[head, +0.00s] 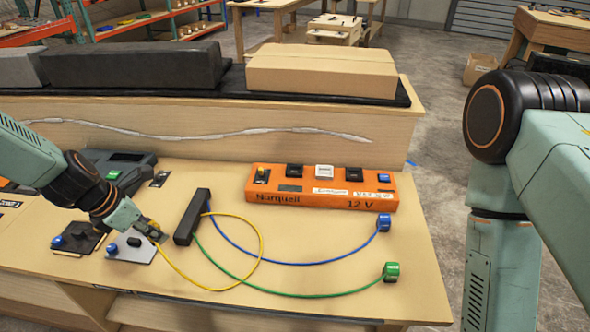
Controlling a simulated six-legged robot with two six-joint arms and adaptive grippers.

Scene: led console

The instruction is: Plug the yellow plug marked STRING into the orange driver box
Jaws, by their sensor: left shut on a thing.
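The orange driver box (322,198), marked Norquell and 12 V, sits on the right half of the bench. Its top carries several dark fittings, a white one, a yellow-topped one at the left end and a blue-topped one at the right end. My left gripper (151,232) is low over the left part of the bench, left of the box. It is shut at the end of the yellow cable (261,240); the yellow plug is mostly hidden by the fingers, and its STRING mark cannot be read. My right gripper is out of the picture.
A black block (188,216) joins the yellow, blue and green cables. The blue plug (384,222) and green plug (391,271) lie loose at right. A grey plate (128,250) with a blue knob lies by my left gripper. A wooden ledge (290,140) stands behind.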

